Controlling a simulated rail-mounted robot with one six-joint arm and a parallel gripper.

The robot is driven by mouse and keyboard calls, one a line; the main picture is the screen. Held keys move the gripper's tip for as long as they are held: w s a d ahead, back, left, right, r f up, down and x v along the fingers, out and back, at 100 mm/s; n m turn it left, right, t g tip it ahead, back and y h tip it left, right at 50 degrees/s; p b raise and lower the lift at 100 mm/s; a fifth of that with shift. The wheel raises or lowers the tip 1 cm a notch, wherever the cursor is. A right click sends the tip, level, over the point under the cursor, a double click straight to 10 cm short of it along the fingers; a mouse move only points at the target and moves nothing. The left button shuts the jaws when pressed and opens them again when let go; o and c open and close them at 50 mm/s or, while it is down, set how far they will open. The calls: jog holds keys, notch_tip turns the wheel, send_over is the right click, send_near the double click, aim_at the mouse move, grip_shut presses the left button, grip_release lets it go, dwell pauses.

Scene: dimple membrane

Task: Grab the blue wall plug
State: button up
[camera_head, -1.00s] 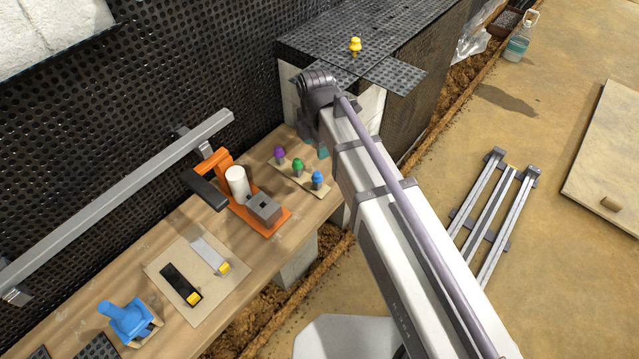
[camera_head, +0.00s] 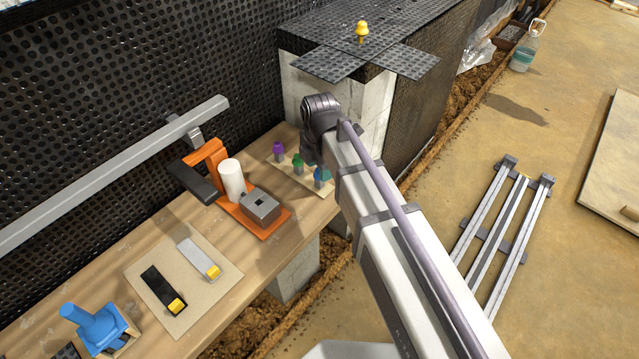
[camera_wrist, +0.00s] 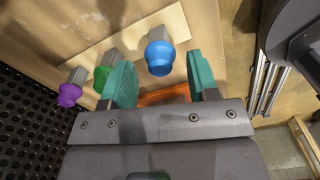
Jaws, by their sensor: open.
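The blue wall plug (camera_head: 319,174) stands at the right end of a row of three plugs on a small board (camera_head: 318,191) on the wooden bench. In the wrist view the blue plug (camera_wrist: 160,58) has a round blue head on a grey body. My gripper (camera_wrist: 162,80) is open with teal fingers, one on either side of the blue plug in the picture. I cannot tell how far above or beside it the fingers are. The green plug (camera_wrist: 103,78) is partly hidden behind the left finger. The purple plug (camera_wrist: 70,93) is farther left. In the head view my arm hides most of the gripper.
An orange tool with a white cylinder (camera_head: 232,180) stands left of the plugs. A dimpled black membrane (camera_head: 110,90) covers the wall behind the bench. A block wall topped with membrane and a yellow plug (camera_head: 362,31) rises behind my arm.

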jog(key=shift+f, duration=0.75)
jog(key=shift+r, duration=0.2)
jog(key=c, duration=1)
jog(key=shift+r, duration=0.1)
notch_tip(320, 180, up, 28)
jog(key=p, duration=2.8)
